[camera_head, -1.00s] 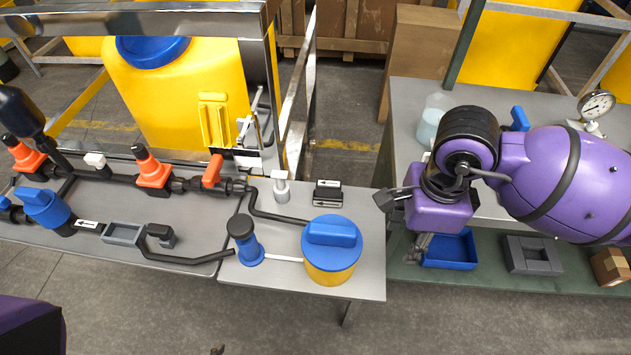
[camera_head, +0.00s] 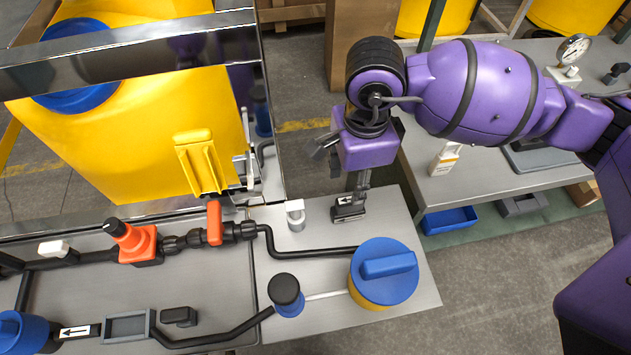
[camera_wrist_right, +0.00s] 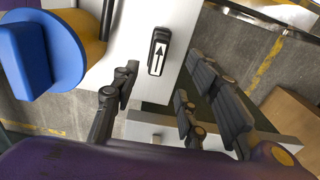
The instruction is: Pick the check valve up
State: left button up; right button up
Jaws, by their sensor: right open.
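The check valve (camera_head: 349,208) is a small dark block with a white arrow label. It lies on the grey bench top near its back right edge. In the right wrist view the check valve (camera_wrist_right: 159,52) shows whole, with its arrow pointing up the picture. My right gripper (camera_head: 342,174) is open and empty, fingers down, above the bench close to the valve. In the head view one finger partly overlaps the valve. In the wrist view the valve appears between the spread fingers of the right gripper (camera_wrist_right: 165,72) and beyond them, apart from both. My left gripper is out of view.
A yellow cylinder with a blue top (camera_head: 383,275) and a blue-and-black fitting (camera_head: 287,295) stand in front of the valve. Black pipe (camera_head: 310,254) runs along the bench. A side table (camera_head: 480,172) stands beyond a gap at right.

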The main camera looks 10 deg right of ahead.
aim_at(349, 208)
jog(key=shift+s+f+p, duration=0.2)
jog(key=shift+f+p, duration=0.1)
jog(key=shift+f, duration=3.65)
grip_shut()
